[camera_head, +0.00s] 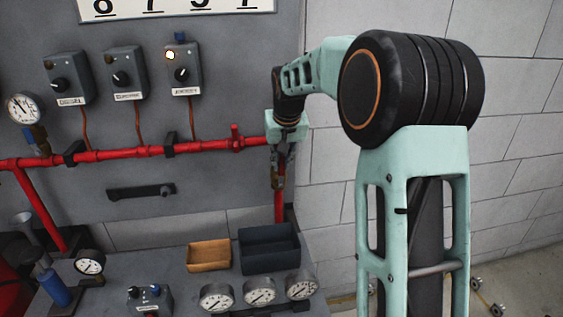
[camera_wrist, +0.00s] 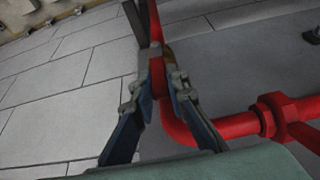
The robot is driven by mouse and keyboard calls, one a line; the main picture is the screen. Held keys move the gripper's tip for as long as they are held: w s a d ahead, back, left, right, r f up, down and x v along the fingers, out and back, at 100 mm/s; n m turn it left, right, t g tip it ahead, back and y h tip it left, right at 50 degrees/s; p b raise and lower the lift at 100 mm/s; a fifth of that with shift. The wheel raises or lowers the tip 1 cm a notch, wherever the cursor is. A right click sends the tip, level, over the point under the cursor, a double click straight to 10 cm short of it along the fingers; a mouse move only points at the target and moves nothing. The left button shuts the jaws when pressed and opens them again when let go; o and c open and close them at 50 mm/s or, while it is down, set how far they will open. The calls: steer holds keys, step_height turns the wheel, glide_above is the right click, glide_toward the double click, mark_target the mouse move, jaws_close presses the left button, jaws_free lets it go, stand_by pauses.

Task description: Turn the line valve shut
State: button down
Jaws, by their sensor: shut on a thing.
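What looks like the line valve, a brass-coloured body (camera_head: 277,182), sits on the red vertical pipe (camera_head: 279,208) at the right end of the red line. My gripper (camera_head: 279,160) points down at it from above, in front of the pipe's corner.
The red horizontal pipe (camera_head: 110,153) runs along the grey panel, with a red fitting (camera_head: 236,138) left of my gripper. Below are a dark tray (camera_head: 268,262), an orange-brown tray (camera_head: 208,268) and several gauges. The block wall (camera_head: 325,190) is close on the right.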

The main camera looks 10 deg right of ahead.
steer(key=shift+a, duration=0.15)
steer(key=a+h+b, duration=0.1)
steer(key=h, duration=0.1)
steer(key=a+f+n+h+b, duration=0.1)
steer(key=a+h, duration=0.1)
stand_by(0.4)
stand_by(0.3)
steer(key=c, duration=1.9)
jaws_free()
steer(key=shift+r, duration=0.1)
